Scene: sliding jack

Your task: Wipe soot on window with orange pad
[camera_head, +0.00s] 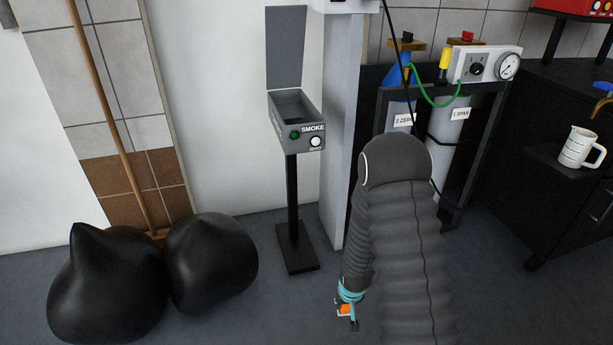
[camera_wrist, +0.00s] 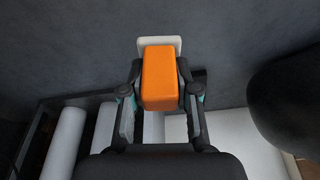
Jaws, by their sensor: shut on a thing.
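My gripper (camera_head: 348,298) is low over the floor, below and to the right of the smoke box stand. It is shut on the orange pad (camera_wrist: 161,80), with one finger on each side of it in the wrist view. The pad also shows small at the fingertips in the head view (camera_head: 343,309). A white plate-like piece (camera_wrist: 159,42) shows at the pad's far end. The grey box marked SMOKE (camera_head: 295,118) stands on a black post with its lid up. I cannot make out a window or soot on it.
Two black bags (camera_head: 108,285) lie on the floor at left, by a wooden broom handle (camera_head: 112,115). A white column (camera_head: 341,120) stands right of the box. A black rack (camera_head: 478,160) holds gas cylinders. A white mug (camera_head: 578,148) sits at right.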

